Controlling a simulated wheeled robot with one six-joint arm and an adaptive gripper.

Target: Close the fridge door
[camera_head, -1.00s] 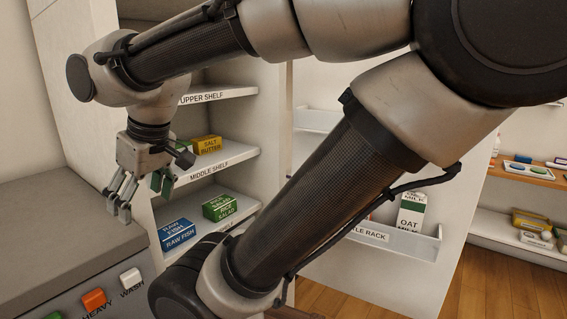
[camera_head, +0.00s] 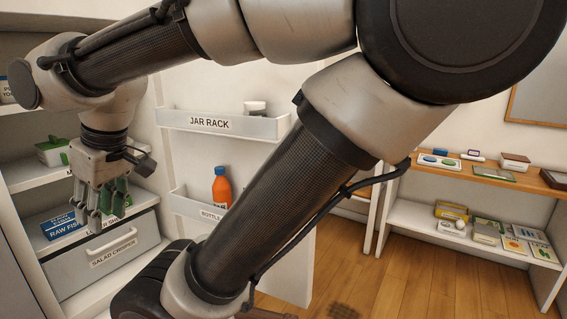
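The fridge door (camera_head: 240,160) stands open, with its inner face showing to the right of the fridge interior. It carries a jar rack (camera_head: 225,124) and a lower bottle rack (camera_head: 188,203) with an orange bottle (camera_head: 221,187). My arm crosses in front and hides much of the door. The fridge (camera_head: 30,182) is at the left, with shelves and a salad crisper drawer (camera_head: 112,243). My gripper (camera_head: 100,220) points down in front of the lower shelf, left of the door and apart from it. Its fingers look spread and hold nothing visible.
A blue raw fish box (camera_head: 62,226) is on the shelf beside my gripper. A white-lidded jar (camera_head: 255,107) sits in the jar rack. A wall shelf unit (camera_head: 412,215) with small goods stands at the right. Wooden floor (camera_head: 400,285) is clear between door and shelves.

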